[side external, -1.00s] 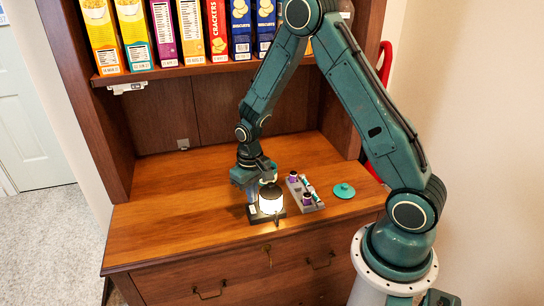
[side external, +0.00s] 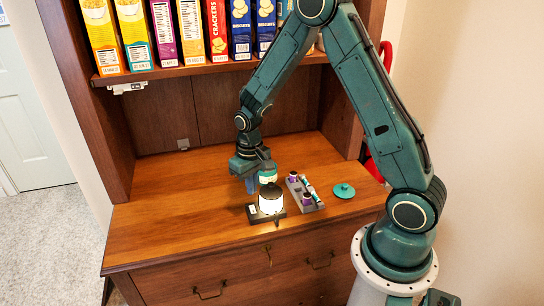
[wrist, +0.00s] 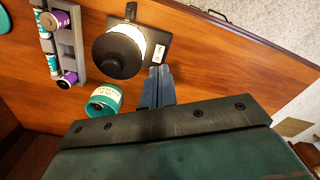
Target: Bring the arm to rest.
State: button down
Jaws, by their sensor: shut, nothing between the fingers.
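My gripper (side external: 250,186) is shut and empty, pointing down just behind and left of a lit lamp. In the wrist view its closed fingers (wrist: 157,88) reach toward the lamp's base, with nothing between them. The lamp (side external: 271,199) glows white under a black top and stands on a dark base; it also shows from above in the wrist view (wrist: 120,54). A teal container with a cream label (side external: 268,174) is behind the lamp, partly hidden by it; it also shows in the wrist view (wrist: 103,100).
A grey tray (side external: 317,207) with purple and teal-white cylinders sits right of the lamp. A teal lid (side external: 344,190) lies farther right. Cereal and cracker boxes line the shelf (side external: 190,69) above. The left part of the wooden counter (side external: 160,215) is clear.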

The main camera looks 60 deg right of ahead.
jog(key=s+a+r+n+t, duration=0.1)
jog(key=s+a+r, duration=0.15)
jog(key=r, duration=0.55)
jog(key=s+a+r+t, duration=0.2)
jog(key=s+r, duration=0.2)
jog(key=r, duration=0.5)
jog(key=s+a+r+n+t, duration=0.1)
jog(key=s+r, duration=0.3)
jog(key=s, duration=0.3)
jog(key=s+a+r+n+t, duration=0.1)
jog(key=s+a+r, duration=0.1)
jog(key=s+r, duration=0.2)
jog(key=shift+s+t, duration=0.3)
jog(key=shift+s, duration=1.4)
